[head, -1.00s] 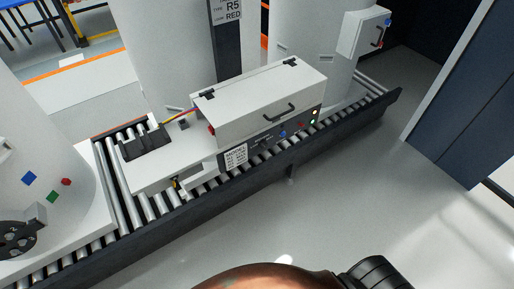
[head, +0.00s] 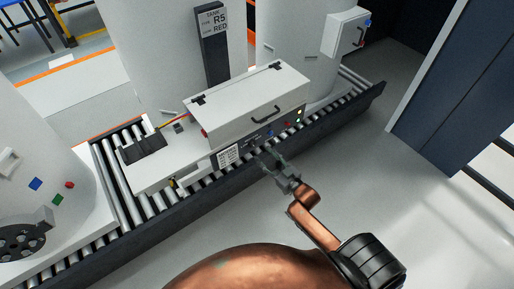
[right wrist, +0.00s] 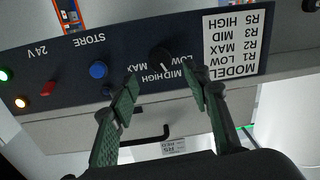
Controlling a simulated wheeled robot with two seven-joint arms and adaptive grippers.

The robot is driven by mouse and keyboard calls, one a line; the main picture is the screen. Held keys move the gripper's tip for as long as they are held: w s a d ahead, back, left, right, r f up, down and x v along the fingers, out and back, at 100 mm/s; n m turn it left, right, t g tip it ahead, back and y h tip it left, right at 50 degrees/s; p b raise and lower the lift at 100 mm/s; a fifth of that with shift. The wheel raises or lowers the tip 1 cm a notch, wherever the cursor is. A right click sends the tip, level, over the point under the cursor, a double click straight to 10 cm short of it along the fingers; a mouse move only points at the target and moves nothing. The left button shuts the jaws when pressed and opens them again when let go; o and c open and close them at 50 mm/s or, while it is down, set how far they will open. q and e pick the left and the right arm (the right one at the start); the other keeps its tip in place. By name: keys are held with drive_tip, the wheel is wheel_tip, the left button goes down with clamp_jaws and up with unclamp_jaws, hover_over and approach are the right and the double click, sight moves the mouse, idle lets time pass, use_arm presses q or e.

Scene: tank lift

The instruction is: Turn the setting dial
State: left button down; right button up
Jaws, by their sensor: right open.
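The setting dial (right wrist: 160,56) is a black knob on the dark control panel, shown upside down in the right wrist view. LOW, MID, HIGH and MAX are printed around it. Its white pointer seems to aim near MID and HIGH; I cannot tell exactly which. My right gripper (right wrist: 164,84) is open, its two green-grey fingers spread to either side below the dial in the picture, apparently not touching it. In the head view my right gripper (head: 268,160) is just in front of the panel of the white box (head: 245,105). My left gripper is not in view.
A model label (right wrist: 236,43) pairs R5 with HIGH; the tank plate (head: 213,20) reads R5 RED. A blue button (right wrist: 98,70), red switch (right wrist: 47,88) and lit lamps share the panel. The roller conveyor (head: 165,208) runs below; open floor lies in front.

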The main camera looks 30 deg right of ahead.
sight(254, 146)
drive_tip(key=w, duration=0.6)
drive_tip(key=shift+a, duration=0.4)
drive_tip(key=shift+s, duration=0.1)
drive_tip(key=shift+c, duration=0.3)
drive_tip(key=c, duration=1.1)
